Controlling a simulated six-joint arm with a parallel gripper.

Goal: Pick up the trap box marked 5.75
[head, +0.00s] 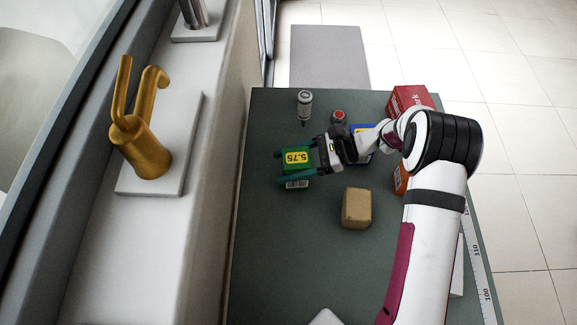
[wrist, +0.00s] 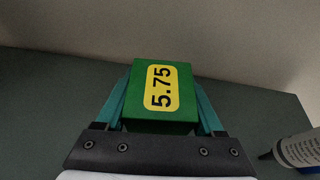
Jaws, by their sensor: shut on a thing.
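The green trap box (head: 297,157) has a yellow label reading 5.75 and is near the left edge of the dark green table (head: 290,240) in the head view. It also shows in the wrist view (wrist: 161,118), label facing the camera. My gripper (head: 296,165) is shut on this box, with a teal finger along each of two opposite sides. In the wrist view the fingers (wrist: 161,105) touch or nearly hide the box's sides. A white barcode patch shows on the box's near side in the head view. I cannot tell whether the box rests on the table or is slightly raised.
A red-topped item (head: 339,116), a blue box (head: 364,145) and red boxes (head: 408,98) are near my arm. A tan box (head: 356,208) sits in front. The front left of the table is clear; a wall ledge borders the left.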

